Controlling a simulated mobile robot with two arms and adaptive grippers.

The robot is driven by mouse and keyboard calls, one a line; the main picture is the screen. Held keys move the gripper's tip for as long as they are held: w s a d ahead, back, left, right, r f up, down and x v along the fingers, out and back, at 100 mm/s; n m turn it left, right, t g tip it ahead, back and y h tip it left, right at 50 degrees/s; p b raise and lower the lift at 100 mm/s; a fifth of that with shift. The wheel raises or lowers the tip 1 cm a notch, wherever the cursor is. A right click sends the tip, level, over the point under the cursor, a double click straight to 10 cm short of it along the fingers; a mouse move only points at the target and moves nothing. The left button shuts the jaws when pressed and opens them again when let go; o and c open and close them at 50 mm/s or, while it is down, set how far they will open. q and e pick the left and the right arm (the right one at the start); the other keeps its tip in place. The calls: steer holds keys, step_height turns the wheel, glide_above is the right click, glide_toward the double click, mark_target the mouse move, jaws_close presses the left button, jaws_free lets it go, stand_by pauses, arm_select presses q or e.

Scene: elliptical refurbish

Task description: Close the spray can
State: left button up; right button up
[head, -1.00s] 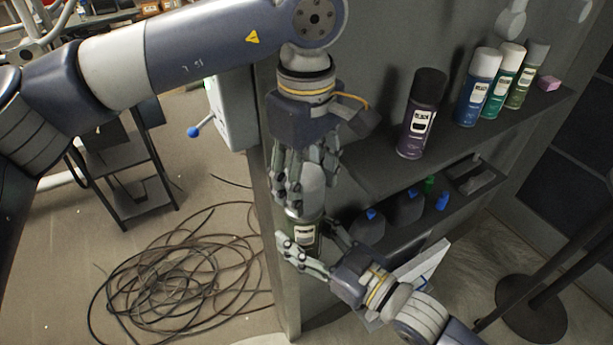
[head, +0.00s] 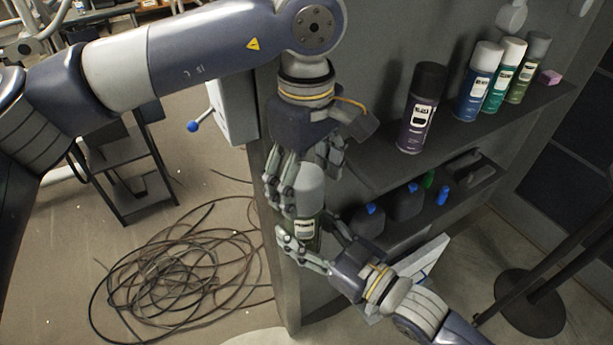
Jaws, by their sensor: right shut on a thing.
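A green spray can (head: 305,230) with a pale label is upright in front of the shelf's left side wall. A grey cap (head: 309,188) sits on its top, and no gap shows between cap and can. My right gripper (head: 302,245) is shut around the can body from below right. My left gripper (head: 304,190) hangs above with its fingers pointing down. Its fingers are spread on both sides of the cap and look clear of it. The can's lower end is partly hidden by my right gripper.
The shelf (head: 385,170) at right carries a purple can with a black cap (head: 420,108), a blue can (head: 478,82) and other capped cans. Dark bottles with blue caps (head: 406,200) stand lower down. A coiled cable (head: 185,265) lies on the floor at left.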

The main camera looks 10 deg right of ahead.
arm_select(q)
steer(key=shift+r, duration=0.1)
arm_select(e)
steer(key=shift+r, duration=0.1)
arm_select(q)
step_height(320, 180, up, 12)
stand_by(0.4)
stand_by(0.5)
